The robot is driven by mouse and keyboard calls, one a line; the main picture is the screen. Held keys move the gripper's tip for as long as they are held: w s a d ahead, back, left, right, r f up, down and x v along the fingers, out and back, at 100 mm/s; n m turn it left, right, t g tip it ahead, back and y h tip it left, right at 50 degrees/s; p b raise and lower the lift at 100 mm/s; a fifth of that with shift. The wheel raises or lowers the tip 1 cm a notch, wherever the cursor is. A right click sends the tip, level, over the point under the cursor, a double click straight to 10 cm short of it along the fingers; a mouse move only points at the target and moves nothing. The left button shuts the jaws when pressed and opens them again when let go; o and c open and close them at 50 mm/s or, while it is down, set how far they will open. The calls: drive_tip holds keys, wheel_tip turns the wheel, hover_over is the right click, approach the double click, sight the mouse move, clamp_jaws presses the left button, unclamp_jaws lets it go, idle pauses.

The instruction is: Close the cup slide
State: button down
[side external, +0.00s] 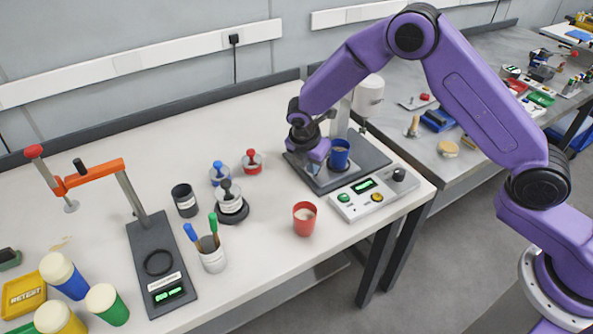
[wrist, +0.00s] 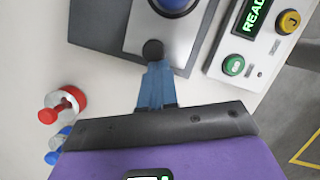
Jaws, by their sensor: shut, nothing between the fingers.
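The cup slide is a light grey plate (wrist: 185,35) with a round black knob (wrist: 153,50) at its near end. A blue cup (side external: 340,155) stands on the slide; its lower part also shows at the top edge of the wrist view (wrist: 176,5). My gripper (wrist: 154,66) is shut and empty, its blue fingertips right at the knob's near side. I cannot tell whether they touch it. In the side external view my gripper (side external: 316,155) is just left of the cup, and it hides the knob. The slide lies on the dark base (side external: 372,153) of the machine.
A control box (side external: 372,193) with a lit display and buttons stands in front of the base. A red cup (side external: 304,218) stands on the bench nearby. Red (side external: 252,162) and blue (side external: 219,174) knobbed items stand to the left. The bench between them and the base is clear.

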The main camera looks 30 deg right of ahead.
drive_tip(key=shift+s+d, duration=0.1)
drive_tip(key=shift+d, duration=1.45)
drive_tip(key=a, duration=0.1)
drive_tip(key=s+a, duration=0.1)
drive_tip(key=a, duration=0.1)
drive_tip(key=shift+s+a+r, duration=0.3)
drive_tip(key=shift+s+a, duration=0.1)
drive_tip(key=v, duration=1)
approach(321, 177)
drive_tip(key=f, duration=0.1)
drive_tip(key=a, duration=0.1)
drive_tip(key=f, duration=0.1)
drive_tip(key=shift+s+a+f, duration=0.2)
drive_tip(key=shift+a+f, duration=0.1)
drive_tip(key=shift+f, duration=0.05)
drive_tip(key=shift+w+d+f, duration=0.15)
drive_tip(key=shift+w+d, duration=0.15)
drive_tip(key=shift+d, duration=0.2)
drive_tip(key=shift+w+d+f, duration=0.1)
drive_tip(key=shift+w+d, duration=0.2)
drive_tip(key=shift+d, duration=0.2)
drive_tip(key=shift+w+d+f, duration=0.15)
drive_tip(key=shift+w+d, duration=0.25)
drive_tip(key=shift+d, duration=0.35)
